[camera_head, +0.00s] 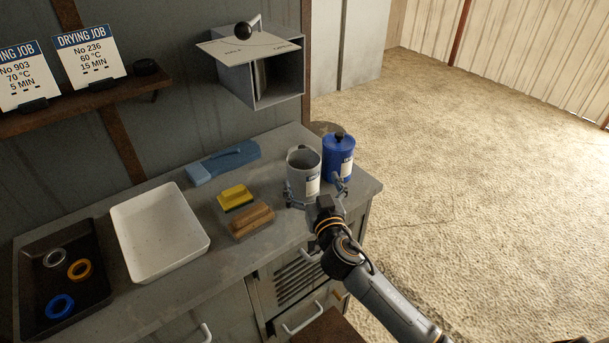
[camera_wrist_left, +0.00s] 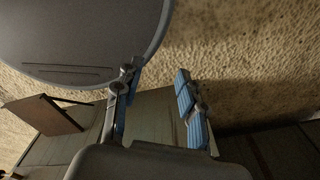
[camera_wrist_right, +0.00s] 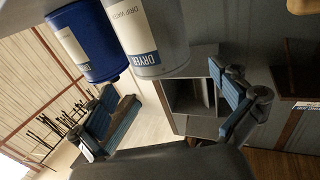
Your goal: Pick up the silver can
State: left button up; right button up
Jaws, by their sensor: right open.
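In the right wrist view the silver can is ahead, between the spread fingers; contact cannot be told. My left gripper (camera_wrist_left: 155,88) is outside the head view; in its wrist view its fingers are apart with nothing between them.
A blue can (camera_head: 338,158) stands close on the silver can's right. A sponge (camera_head: 235,196), a brush (camera_head: 250,221), a white tray (camera_head: 205,240) and a black tray with rings (camera_head: 92,305) are to the left. A grey box (camera_head: 276,88) hangs on the wall behind.

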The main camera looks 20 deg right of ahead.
aim_at(300, 151)
jog(key=shift+w, duration=0.75)
jog(key=shift+w+f, duration=0.1)
jog(key=shift+w, duration=0.2)
jog(key=w+p, duration=0.1)
jog(key=w, duration=0.1)
jog(key=w+r+p, duration=0.1)
jog(key=w, duration=0.1)
jog(key=shift+w+d+r, duration=0.1)
jog(key=shift+w+d, duration=0.05)
jog(key=shift+w, duration=0.5)
pick_arm(q)
jog(key=w+r, duration=0.2)
jog(key=shift+r, duration=0.3)
jog(key=shift+s, duration=0.15)
pick_arm(e)
jog(key=shift+s, duration=0.1)
jog(key=c, duration=0.4)
pick_arm(q)
jog(key=shift+s, duration=0.15)
pick_arm(e)
jog(key=c, duration=1.3)
